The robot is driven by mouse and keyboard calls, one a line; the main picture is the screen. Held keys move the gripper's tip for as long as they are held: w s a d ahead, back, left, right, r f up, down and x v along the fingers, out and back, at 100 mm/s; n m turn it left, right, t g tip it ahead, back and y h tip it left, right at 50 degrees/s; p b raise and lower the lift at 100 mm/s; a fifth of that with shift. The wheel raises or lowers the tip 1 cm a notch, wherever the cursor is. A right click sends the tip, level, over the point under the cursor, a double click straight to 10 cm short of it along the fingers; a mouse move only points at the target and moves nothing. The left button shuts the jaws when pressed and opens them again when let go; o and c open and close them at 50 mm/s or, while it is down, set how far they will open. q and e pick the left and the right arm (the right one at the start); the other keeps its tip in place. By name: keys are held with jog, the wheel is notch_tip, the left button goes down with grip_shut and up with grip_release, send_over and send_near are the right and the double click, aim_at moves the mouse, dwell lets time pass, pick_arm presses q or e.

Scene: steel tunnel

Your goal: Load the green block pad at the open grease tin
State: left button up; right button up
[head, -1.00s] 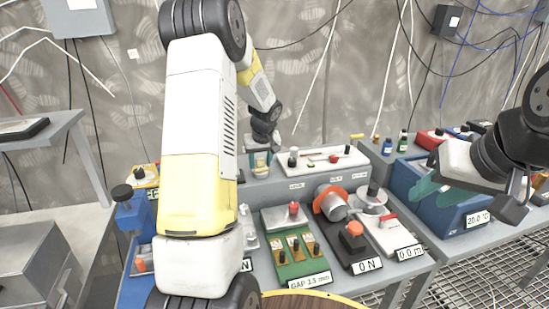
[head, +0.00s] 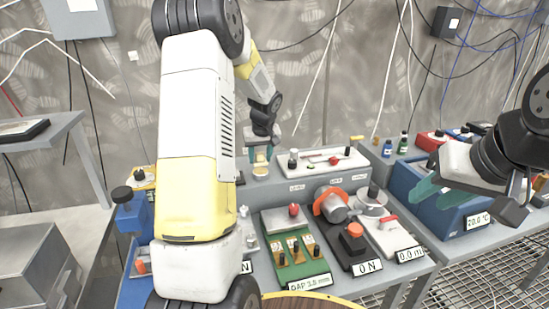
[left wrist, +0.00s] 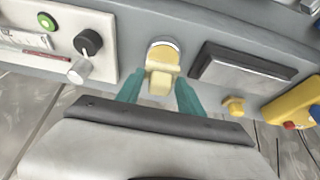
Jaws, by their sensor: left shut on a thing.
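My left gripper (head: 259,146) is shut on a small cream-yellow block (left wrist: 160,80), pinched between its teal fingertips. In the left wrist view the block is at the near edge of a round open tin (left wrist: 164,48) with pale yellow contents. In the head view the tin (head: 260,172) is just below the gripper on the grey rear ledge. I cannot tell whether block and tin touch. No green shows on the held block; its underside is hidden. My right gripper (head: 436,188) is at the right, empty, its teal fingers apart over a blue box.
A white control panel (head: 323,162) is right of the tin. A green board (head: 296,262) with several brass blocks lies in front, beside a black "0 N" device (head: 352,244).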

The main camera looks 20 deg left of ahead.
aim_at(260, 153)
pick_arm(q)
jog(key=shift+r, duration=2.05)
